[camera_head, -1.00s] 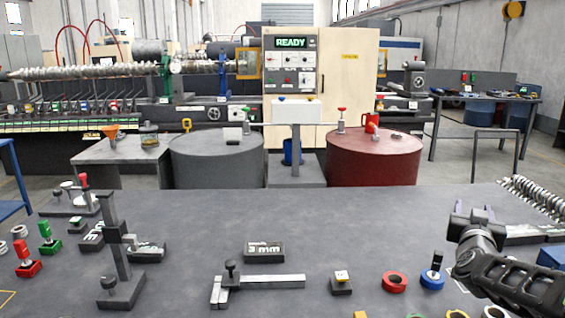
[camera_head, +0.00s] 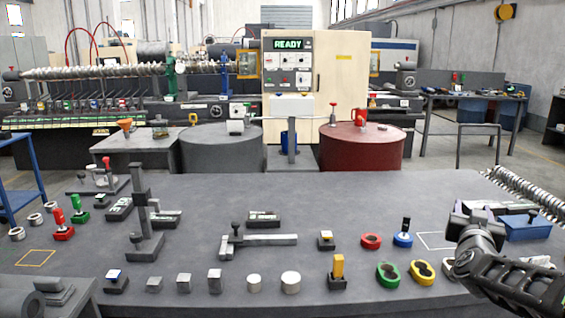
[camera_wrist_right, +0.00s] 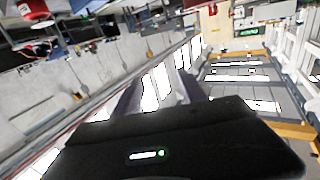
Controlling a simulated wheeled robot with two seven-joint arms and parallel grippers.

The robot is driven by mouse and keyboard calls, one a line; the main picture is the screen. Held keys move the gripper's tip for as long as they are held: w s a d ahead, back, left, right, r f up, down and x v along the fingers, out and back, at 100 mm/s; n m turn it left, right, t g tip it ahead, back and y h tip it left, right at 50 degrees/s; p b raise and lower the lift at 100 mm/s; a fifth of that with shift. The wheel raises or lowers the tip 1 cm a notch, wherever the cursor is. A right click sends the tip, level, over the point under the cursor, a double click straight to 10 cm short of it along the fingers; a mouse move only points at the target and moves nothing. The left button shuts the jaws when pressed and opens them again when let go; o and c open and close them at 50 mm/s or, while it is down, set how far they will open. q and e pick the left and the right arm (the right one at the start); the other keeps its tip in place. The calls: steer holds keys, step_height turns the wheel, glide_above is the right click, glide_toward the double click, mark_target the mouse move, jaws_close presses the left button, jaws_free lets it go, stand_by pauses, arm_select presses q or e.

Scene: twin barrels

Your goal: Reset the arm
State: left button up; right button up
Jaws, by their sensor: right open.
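My right gripper (camera_head: 480,217) is at the right side of the head view, above the right part of the grey table (camera_head: 330,205). It is empty, with its jaws apart. In the right wrist view, its dark body fills the bottom and its blurred fingers (camera_wrist_right: 160,92) point up toward the hall, with nothing between them. My left gripper shows in neither view.
Blue and red rings, green and yellow pieces and a blue box (camera_head: 525,227) lie near my right arm. A grey barrel (camera_head: 222,152) and a red barrel (camera_head: 360,150) stand behind the table.

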steer(key=s+a+f+n+g+y+b, duration=0.1)
steer(key=s+a+f+g+y, duration=0.15)
steer(key=a+f, duration=0.8)
steer(key=s+a+f+g+y+b, duration=0.1)
steer(key=a+f+y, duration=0.3)
steer(key=f, duration=1.1)
steer(key=s+a+f+n+g+y+b, duration=0.1)
steer(key=a+f+g+y, duration=0.1)
steer(key=a+f, duration=0.8)
steer(key=s+a+f+n+g+y+b, duration=0.1)
steer(key=s+a+f+g, duration=0.1)
steer(key=s+a+f, duration=0.35)
steer(key=s+a+f+g+y+b, duration=0.2)
steer(key=s+f, duration=0.4)
steer(key=f, duration=0.5)
steer(key=s+a+f+n+g+y+b, duration=0.1)
steer(key=s+a+f+g, duration=0.15)
steer(key=s+f, duration=0.35)
steer(key=s+a+f+g+b, duration=0.1)
steer(key=s+a+f+b, duration=0.2)
steer(key=s, duration=0.4)
steer(key=s+a+f+n+g+y, duration=0.1)
steer(key=s+a+f+g, duration=0.1)
steer(key=s+a+f, duration=0.4)
step_height(320, 180, up, 20)
steer(key=s+d+p, duration=0.1)
steer(key=p, duration=1.8)
steer(key=shift+d+r, duration=0.25)
steer(key=shift+d, duration=0.1)
